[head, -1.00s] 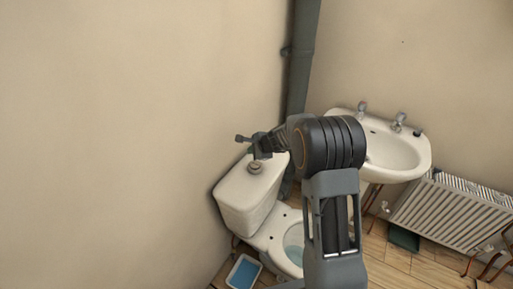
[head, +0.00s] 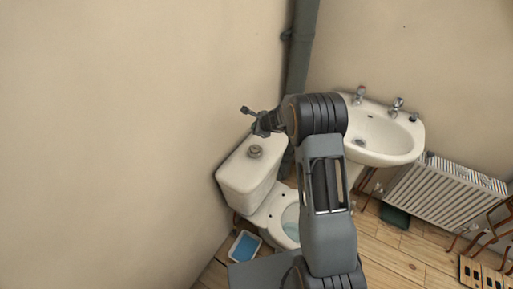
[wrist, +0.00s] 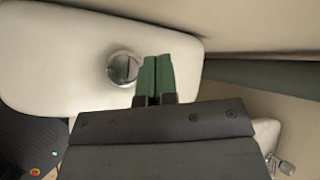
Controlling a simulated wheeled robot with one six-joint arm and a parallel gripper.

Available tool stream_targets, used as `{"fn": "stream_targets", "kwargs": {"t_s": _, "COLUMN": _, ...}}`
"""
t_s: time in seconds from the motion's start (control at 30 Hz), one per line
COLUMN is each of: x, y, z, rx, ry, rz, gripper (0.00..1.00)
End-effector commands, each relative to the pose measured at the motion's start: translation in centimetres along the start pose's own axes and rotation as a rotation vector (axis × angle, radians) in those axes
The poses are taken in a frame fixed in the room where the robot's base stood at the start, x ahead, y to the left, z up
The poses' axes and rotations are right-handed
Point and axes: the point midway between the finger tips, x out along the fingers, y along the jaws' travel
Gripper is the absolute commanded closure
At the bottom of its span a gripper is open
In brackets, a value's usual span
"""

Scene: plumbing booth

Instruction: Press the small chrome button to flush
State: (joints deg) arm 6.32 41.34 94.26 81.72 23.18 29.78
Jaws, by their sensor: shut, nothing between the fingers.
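The round chrome button (head: 255,151) sits on the lid of the cream toilet cistern (head: 243,177). In the wrist view the button (wrist: 123,67) shows with a dividing line across its face; I cannot tell which part is the smaller. My gripper (head: 262,124) is above the cistern, near the back wall, and clear of the button in the head view. In the wrist view its green fingertips (wrist: 156,62) are closed together and empty, just right of the button. The cistern lid (wrist: 55,55) fills the upper left there.
The toilet bowl (head: 290,222) is in front of the cistern. A washbasin (head: 385,140) and a radiator (head: 445,195) stand to the right. A dark vertical pipe (head: 299,60) runs up the corner. A blue tray (head: 244,246) lies on the floor beside the toilet.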

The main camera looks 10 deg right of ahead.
Motion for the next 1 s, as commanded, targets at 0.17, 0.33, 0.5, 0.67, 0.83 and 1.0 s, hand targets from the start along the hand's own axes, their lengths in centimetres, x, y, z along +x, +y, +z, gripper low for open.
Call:
{"fn": "stream_targets", "kwargs": {"t_s": 0.17, "x": 0.7, "y": 0.6, "z": -0.5, "rx": 0.001, "ry": 0.000, "rz": 0.001, "gripper": 1.00}}
{"fn": "stream_targets", "kwargs": {"t_s": 0.33, "x": 1.8, "y": 1.4, "z": -1.4, "rx": -0.001, "ry": 0.000, "rz": 0.001, "gripper": 1.00}}
{"fn": "stream_targets", "kwargs": {"t_s": 0.5, "x": 3.3, "y": 2.4, "z": -2.4, "rx": 0.001, "ry": 0.000, "rz": 0.001, "gripper": 1.00}}
{"fn": "stream_targets", "kwargs": {"t_s": 0.67, "x": 4.8, "y": 3.5, "z": -3.5, "rx": -0.001, "ry": 0.000, "rz": 0.001, "gripper": 1.00}}
{"fn": "stream_targets", "kwargs": {"t_s": 0.83, "x": 5.8, "y": 4.2, "z": -4.2, "rx": -0.001, "ry": 0.000, "rz": 0.000, "gripper": 1.00}}
{"fn": "stream_targets", "kwargs": {"t_s": 1.0, "x": 6.1, "y": 4.4, "z": -4.4, "rx": -0.001, "ry": 0.000, "rz": 0.000, "gripper": 1.00}}
